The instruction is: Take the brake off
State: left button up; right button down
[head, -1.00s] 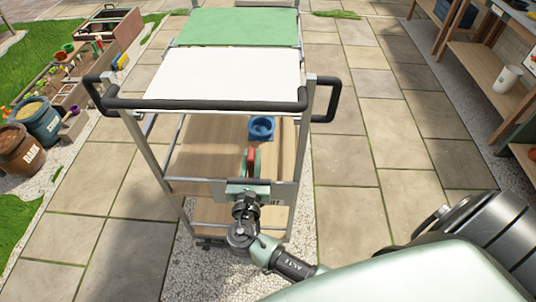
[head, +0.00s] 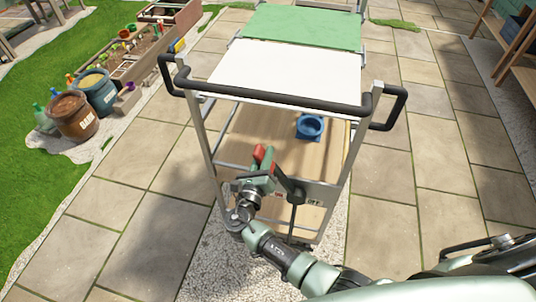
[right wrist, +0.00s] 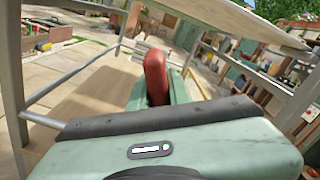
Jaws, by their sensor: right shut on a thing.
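The brake lever is black with a red grip (head: 259,152), on a metal plate (head: 327,197) low on the near end of the cart (head: 284,76). The lever leans up and to the left from its pivot. A label reading OFF is on the plate to the right of the pivot. My right gripper (head: 264,170) is shut on the red grip. In the right wrist view the red grip (right wrist: 155,75) stands up beyond the gripper's green body. My left gripper is not in view.
A blue pot (head: 310,126) stands on the cart's wooden shelf. A black push handle (head: 270,97) runs across above my right arm. Barrels (head: 73,116) and planters stand to the left, shelving (head: 508,45) to the right. Paving on both sides is clear.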

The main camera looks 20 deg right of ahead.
jog(key=shift+a+f, duration=0.1)
jog(key=shift+f, duration=0.05)
jog(key=c, duration=1.3)
grip_release()
jog(key=shift+w+a, duration=0.1)
jog(key=v, duration=0.8)
jog(key=shift+b, duration=0.4)
jog(key=shift+f, duration=0.1)
